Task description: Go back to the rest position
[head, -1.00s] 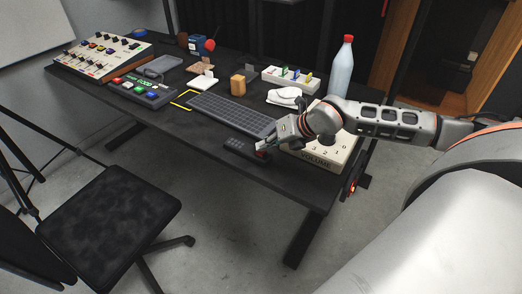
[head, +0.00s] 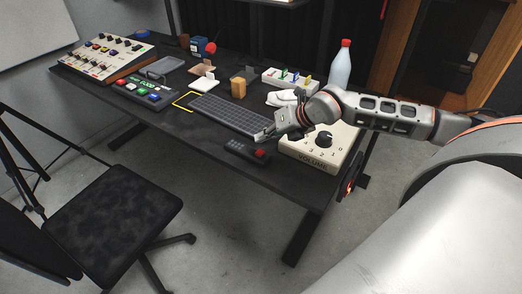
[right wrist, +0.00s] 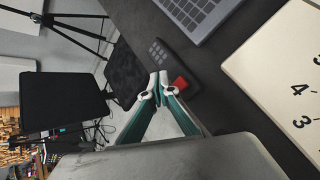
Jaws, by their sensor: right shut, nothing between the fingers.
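My right gripper (head: 260,135) is at the front right of the dark table (head: 180,135), above and just behind a small black device with a red button (head: 247,150). In the right wrist view the fingers (right wrist: 157,88) are closed together with nothing between them, and the device (right wrist: 173,68) shows just beyond the tips. They look apart, but the exact gap is hard to tell. My left gripper is not in view.
The volume box (head: 318,148) with a black knob stands right of the gripper. A keyboard (head: 228,115) lies to the left. A bottle (head: 337,70), a white mouse-like object (head: 283,98) and a mixer (head: 100,55) are also on the table. A chair (head: 115,220) stands in front.

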